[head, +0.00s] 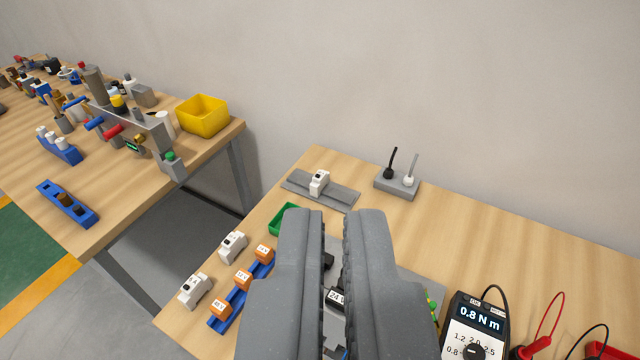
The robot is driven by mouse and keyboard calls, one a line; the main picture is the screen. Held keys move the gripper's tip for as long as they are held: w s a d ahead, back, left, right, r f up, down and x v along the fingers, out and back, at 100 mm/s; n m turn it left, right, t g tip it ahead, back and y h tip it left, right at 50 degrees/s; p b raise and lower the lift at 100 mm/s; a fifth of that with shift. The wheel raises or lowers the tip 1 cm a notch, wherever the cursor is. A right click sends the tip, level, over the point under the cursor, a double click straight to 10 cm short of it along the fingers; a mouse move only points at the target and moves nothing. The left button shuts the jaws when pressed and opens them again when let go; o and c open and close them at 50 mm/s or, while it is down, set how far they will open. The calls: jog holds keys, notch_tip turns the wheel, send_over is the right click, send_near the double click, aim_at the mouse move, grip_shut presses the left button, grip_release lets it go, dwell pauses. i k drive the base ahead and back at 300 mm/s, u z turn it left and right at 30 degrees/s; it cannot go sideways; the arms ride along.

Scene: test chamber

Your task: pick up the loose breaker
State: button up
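Two white breakers lie on the near wooden table, left of my gripper: one breaker (232,245) farther back and one breaker (195,290) closer to the left edge. A third white breaker (319,182) sits on a grey rail plate (341,196) at the back of the table. I cannot tell for certain which one the task calls loose. My gripper (332,216) is in the lower middle, its two grey fingers apart with a narrow gap. I see nothing held between them. The fingers hide part of the table.
Orange-labelled blocks stand on a blue holder (241,291) right of the breakers. A green bin (284,219) is partly hidden by my gripper. A meter (476,325) stands right, and a grey base with two upright leads (397,184) behind. A cluttered table with a yellow bin (203,116) is left, across a gap.

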aim_at(321, 179)
jog(key=z, duration=2.8)
jog(key=k, duration=1.15)
jog(key=u, duration=2.25)
jog(key=i, duration=0.95)
jog(key=u, duration=0.05)
